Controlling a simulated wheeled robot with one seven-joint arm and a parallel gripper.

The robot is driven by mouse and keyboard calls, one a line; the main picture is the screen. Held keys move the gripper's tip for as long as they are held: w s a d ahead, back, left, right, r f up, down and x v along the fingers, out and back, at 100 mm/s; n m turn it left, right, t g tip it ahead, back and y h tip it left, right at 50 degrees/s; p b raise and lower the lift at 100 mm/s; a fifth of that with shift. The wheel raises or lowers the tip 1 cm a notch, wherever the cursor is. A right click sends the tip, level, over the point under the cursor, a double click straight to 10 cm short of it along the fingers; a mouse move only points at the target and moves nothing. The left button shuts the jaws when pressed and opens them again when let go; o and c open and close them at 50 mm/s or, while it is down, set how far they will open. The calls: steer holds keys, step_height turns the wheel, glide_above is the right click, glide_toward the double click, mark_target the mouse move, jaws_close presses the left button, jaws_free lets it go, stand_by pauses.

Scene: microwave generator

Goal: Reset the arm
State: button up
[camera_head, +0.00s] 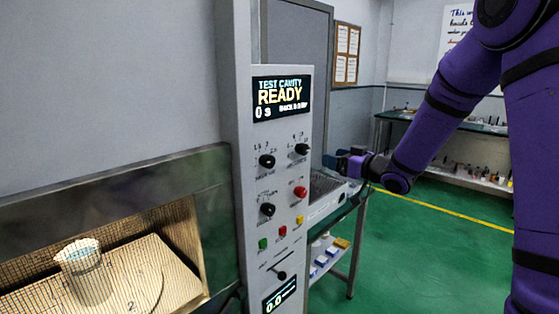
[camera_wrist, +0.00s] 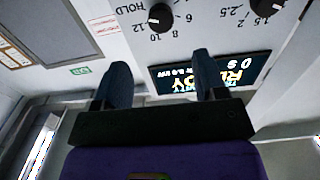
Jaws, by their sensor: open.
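My purple arm comes in from the right of the head view and ends at my gripper (camera_head: 343,160), just right of the upper knobs. In the wrist view my gripper (camera_wrist: 161,72) has its two dark blue fingers spread, with nothing between them. The control panel (camera_head: 247,180) carries a display (camera_head: 281,98) reading "TEST CAVITY READY", "0 s". A black knob (camera_wrist: 161,17) with a numbered scale lies beyond the fingertips in the wrist view. The display (camera_wrist: 215,72) appears upside down there, partly behind the right finger. I cannot tell the exact gap between fingers and panel.
A beaker (camera_head: 85,273) stands on a round plate in the open cavity at lower left. The panel has a red button (camera_head: 300,192) and several other controls. A bench (camera_head: 345,208) stands beside the panel. Green floor (camera_head: 430,250) lies open at right, with shelves (camera_head: 470,165) behind.

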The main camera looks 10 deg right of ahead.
steer(key=s+d+r+m+g+h, duration=0.1)
steer(key=s+d+r+m+h, duration=0.15)
steer(key=s+r+h, duration=0.35)
steer(key=s+d+r+m+g+h, duration=0.1)
steer(key=s+r+m+h, duration=0.2)
steer(key=s+h, duration=0.3)
steer(key=s+a+f+m+g+y, duration=0.1)
steer(key=s+g, duration=0.6)
steer(key=s, duration=2)
steer(key=shift+s+a+f, duration=0.35)
steer(key=shift+a+f, duration=0.35)
steer(key=shift+a, duration=0.4)
steer(key=shift+a+m, duration=0.1)
steer(key=shift+m, duration=0.15)
